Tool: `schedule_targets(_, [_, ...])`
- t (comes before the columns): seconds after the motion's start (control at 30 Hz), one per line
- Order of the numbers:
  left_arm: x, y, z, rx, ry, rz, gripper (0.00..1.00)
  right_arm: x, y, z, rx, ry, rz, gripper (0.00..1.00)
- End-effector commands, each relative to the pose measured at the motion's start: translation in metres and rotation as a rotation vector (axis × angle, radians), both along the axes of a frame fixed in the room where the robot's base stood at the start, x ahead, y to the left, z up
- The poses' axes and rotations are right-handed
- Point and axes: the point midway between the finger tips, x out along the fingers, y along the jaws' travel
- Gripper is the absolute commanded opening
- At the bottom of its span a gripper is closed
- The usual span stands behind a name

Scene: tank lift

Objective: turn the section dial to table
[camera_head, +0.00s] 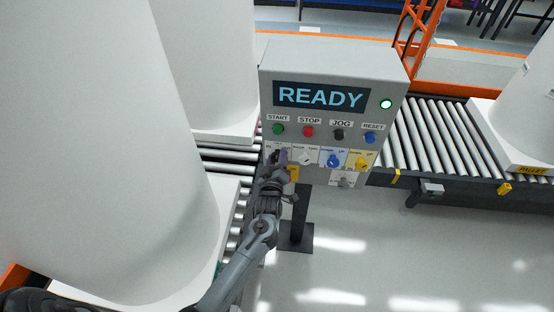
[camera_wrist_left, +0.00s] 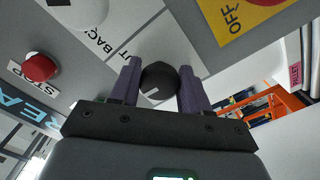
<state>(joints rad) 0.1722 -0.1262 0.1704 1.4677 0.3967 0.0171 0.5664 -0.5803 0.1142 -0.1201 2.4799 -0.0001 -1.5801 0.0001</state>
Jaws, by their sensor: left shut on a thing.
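The grey control panel (camera_head: 335,65) stands upright with a READY display. A row of dials sits under its push buttons: a white dial (camera_head: 305,158), a blue dial (camera_head: 333,160) and a yellow dial (camera_head: 361,163). My left gripper (camera_head: 277,160) is at the far left of this row and covers the dial there. In the left wrist view its purple fingers (camera_wrist_left: 157,88) are shut on a black dial (camera_wrist_left: 160,80) with a white mark. The label beside it is partly cut off, so I cannot confirm it is the section dial. My right gripper is out of view.
Start (camera_head: 278,129), stop (camera_head: 308,131), jog (camera_head: 339,135) and reset (camera_head: 370,138) buttons sit just above the dials. Large white tanks (camera_head: 110,150) crowd the left. A roller conveyor (camera_head: 430,135) runs behind the panel. The floor at front right is clear.

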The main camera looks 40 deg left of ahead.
Motion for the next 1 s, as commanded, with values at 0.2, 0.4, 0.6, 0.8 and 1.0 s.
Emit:
schedule_targets(0.2, [-0.0002,-0.0007,-0.0028,-0.023,-0.007,-0.001,0.16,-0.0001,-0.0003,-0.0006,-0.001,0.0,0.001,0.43])
schedule_targets(0.4, [-0.0001,-0.0007,-0.0029,-0.024,-0.006,-0.001,0.16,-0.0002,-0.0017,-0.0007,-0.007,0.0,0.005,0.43])
schedule_targets(0.6, [-0.0001,-0.0007,-0.0029,-0.023,-0.006,-0.002,0.57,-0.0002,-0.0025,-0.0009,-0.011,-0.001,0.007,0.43])
schedule_targets(0.8, [0.0,-0.0005,-0.0015,-0.021,-0.009,-0.001,0.69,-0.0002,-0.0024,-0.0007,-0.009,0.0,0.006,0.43])
schedule_targets(1.0, [-0.0001,-0.0006,-0.0007,-0.022,-0.011,-0.001,0.69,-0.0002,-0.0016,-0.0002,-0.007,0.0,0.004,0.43])
